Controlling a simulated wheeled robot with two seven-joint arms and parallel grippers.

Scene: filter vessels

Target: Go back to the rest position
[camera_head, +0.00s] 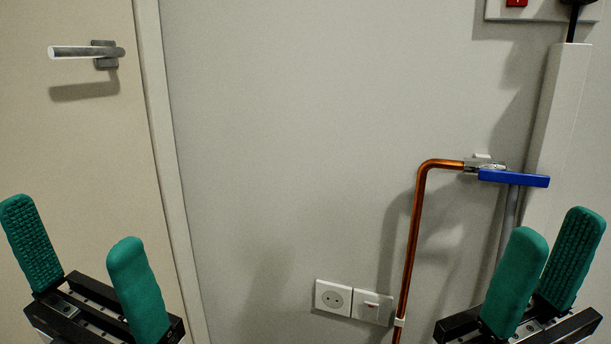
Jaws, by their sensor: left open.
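My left gripper (80,245) is at the lower left of the head view, its two green fingers pointing up and spread wide apart, with nothing between them. My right gripper (548,250) is at the lower right, its two green fingers also pointing up. A narrow gap shows between its fingers from this angle, and I see nothing held there. Both grippers stand in front of the wall and door and appear to touch nothing. No filter vessel is in view.
A door with a metal handle (85,52) is at the left. A copper pipe (414,230) runs up the grey wall to a valve with a blue lever (513,178), above my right gripper. A wall socket (333,298) and switch (372,307) sit low between the grippers.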

